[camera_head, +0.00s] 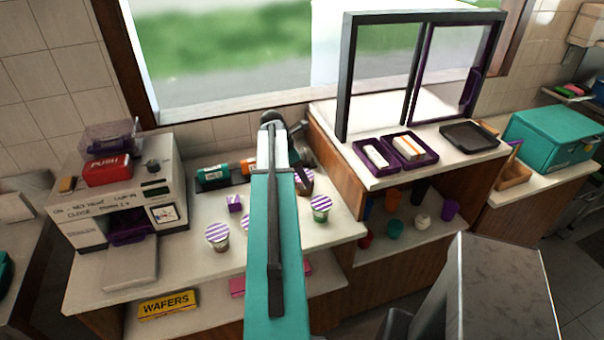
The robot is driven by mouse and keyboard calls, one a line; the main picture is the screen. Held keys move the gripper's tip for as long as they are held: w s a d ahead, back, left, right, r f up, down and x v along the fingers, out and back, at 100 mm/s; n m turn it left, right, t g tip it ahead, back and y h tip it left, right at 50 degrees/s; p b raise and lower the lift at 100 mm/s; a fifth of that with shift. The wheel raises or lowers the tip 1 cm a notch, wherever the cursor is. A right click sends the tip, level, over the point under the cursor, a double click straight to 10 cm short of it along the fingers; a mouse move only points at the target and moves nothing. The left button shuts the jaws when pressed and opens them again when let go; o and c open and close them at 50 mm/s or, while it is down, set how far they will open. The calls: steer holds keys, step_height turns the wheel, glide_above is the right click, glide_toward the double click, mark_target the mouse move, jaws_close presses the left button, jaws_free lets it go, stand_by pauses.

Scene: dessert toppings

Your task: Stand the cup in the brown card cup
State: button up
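A small cup with a purple-and-white striped top (218,236) stands upright on the white counter, left of my arm. Another striped-top cup (321,208), with a green side, stands right of my arm. A third striped top shows on a brown-sided cup (304,185) further back, just right of my arm and partly covered; it may be the brown card cup, but I cannot tell. My gripper (302,160) points down close above this brown-sided cup. Its fingers are dark and small, so I cannot tell whether they are open or touch the cup.
A machine with a red PUSH block (108,170) stands at the left. A raised shelf with purple trays (422,158) and a dark frame bounds the right.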

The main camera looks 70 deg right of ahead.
steer(key=shift+f, duration=0.3)
steer(key=o, duration=1.3)
steer(key=shift+c, duration=0.2)
steer(key=shift+r, duration=0.4)
steer(key=b+v, duration=0.3)
steer(key=v, duration=0.8)
steer(key=shift+w+a+r, duration=0.15)
steer(key=shift+a+r, duration=0.05)
steer(key=shift+r, duration=0.15)
